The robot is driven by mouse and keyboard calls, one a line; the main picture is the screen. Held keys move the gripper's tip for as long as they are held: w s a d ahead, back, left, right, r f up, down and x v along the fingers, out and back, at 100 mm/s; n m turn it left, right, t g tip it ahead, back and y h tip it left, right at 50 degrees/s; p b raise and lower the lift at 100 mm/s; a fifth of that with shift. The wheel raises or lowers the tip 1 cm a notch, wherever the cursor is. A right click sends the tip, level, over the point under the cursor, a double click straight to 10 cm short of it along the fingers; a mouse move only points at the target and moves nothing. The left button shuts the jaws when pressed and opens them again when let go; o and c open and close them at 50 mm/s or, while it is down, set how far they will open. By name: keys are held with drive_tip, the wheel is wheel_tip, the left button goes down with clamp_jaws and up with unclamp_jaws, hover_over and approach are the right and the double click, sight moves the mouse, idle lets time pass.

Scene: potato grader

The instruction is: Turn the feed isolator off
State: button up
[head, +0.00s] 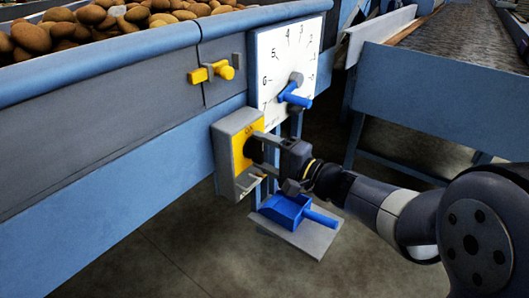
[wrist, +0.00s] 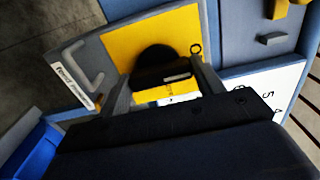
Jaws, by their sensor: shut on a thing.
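The feed isolator is a grey box (head: 226,145) with a yellow face plate (head: 241,152) on the side of the blue machine. Its black rotary knob (head: 254,150) sticks out from the plate. In the wrist view the knob (wrist: 155,57) carries a handle bar with a pale mark near its right end. A round "O" mark is printed on the yellow plate (wrist: 122,43), up and right of the knob. My gripper (head: 266,152) is shut on the knob, one finger on each side of the bar. The far side of the knob's grip is partly hidden.
A white numbered dial (head: 275,50) with a blue lever (head: 294,96) stands just above right. A yellow handle (head: 212,73) is up left. Potatoes (head: 95,20) fill the trough above. A grey loop (wrist: 82,66) sits beside the yellow plate.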

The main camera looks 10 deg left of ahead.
drive_tip(key=shift+c, duration=1)
drive_tip(key=m, duration=0.3)
drive_tip(key=shift+m, duration=0.4)
drive_tip(key=m+p, duration=0.1)
drive_tip(key=m, duration=0.3)
drive_tip(key=shift+r+m, duration=0.1)
drive_tip(key=shift+m, duration=0.2)
drive_tip(key=m+p, duration=0.3)
drive_tip(key=m, duration=0.2)
drive_tip(key=shift+m+p, duration=1.5)
drive_tip(key=shift+m, duration=0.8)
